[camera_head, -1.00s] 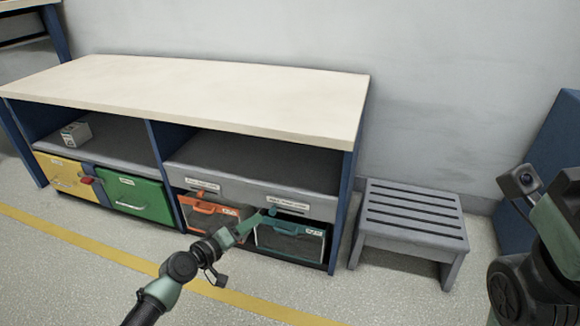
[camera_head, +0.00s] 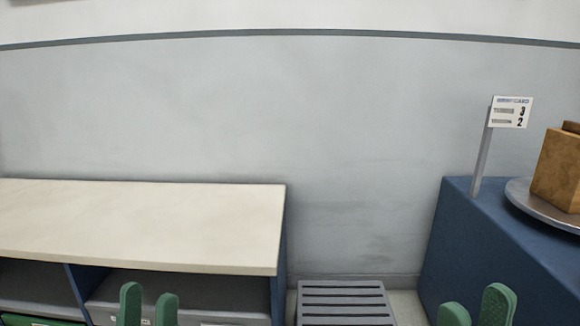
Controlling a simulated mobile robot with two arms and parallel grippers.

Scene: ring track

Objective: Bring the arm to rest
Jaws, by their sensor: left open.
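My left gripper (camera_head: 148,296) shows at the bottom edge in front of the shelf unit. Its two green fingers point up and stand apart, open with nothing between them. My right gripper (camera_head: 476,300) shows at the bottom right in front of the blue stand. Its two green fingers also point up, apart and empty. Both arms below the fingers are out of the picture.
A shelf unit with a bare cream top (camera_head: 150,222) stands at the left. A grey slatted stool (camera_head: 345,302) is right of it. A blue stand (camera_head: 462,240) holds a round metal plate (camera_head: 528,203), a brown block (camera_head: 556,172) and a sign (camera_head: 511,112).

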